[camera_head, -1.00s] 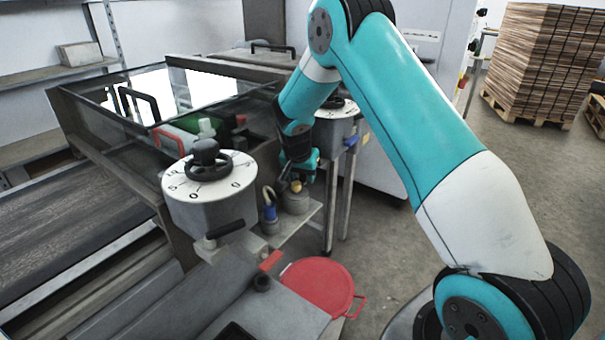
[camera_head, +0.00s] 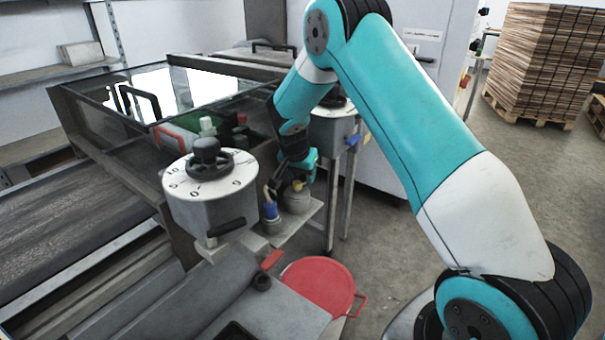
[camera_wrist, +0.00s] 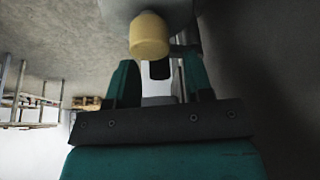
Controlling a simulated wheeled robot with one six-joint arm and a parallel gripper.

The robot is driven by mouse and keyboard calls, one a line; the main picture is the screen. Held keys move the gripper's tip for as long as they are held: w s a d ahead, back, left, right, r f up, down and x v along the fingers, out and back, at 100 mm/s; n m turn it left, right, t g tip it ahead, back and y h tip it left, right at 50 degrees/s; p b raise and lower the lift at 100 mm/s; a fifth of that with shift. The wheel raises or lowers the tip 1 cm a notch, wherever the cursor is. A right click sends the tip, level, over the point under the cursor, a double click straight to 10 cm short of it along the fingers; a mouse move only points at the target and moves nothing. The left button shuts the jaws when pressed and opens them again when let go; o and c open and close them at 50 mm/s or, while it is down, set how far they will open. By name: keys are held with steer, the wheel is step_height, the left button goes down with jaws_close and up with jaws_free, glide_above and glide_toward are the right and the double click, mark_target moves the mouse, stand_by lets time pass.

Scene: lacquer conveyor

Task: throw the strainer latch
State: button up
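The strainer appears to be the squat grey pot (camera_head: 298,201) with a small tan knob on the low shelf beside the machine. In the wrist view the tan knob (camera_wrist: 149,36) shows large, just beyond my fingers, with a grey body behind it. My gripper (camera_wrist: 160,82) has its two teal fingers apart, with a dark piece visible in the gap; I cannot tell whether they touch it. In the head view my gripper (camera_head: 292,181) is close above the pot, and its fingertips are small and partly hidden. I cannot make out the latch clearly.
A blue-bodied fitting (camera_head: 270,211) stands just left of the pot. A grey dial housing (camera_head: 212,208) with a black handwheel is further left. A red round lid or tub (camera_head: 318,287) is on the floor in front.

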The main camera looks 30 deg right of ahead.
steer(key=b+v, duration=0.1)
steer(key=v, duration=1.6)
steer(key=shift+r, duration=0.2)
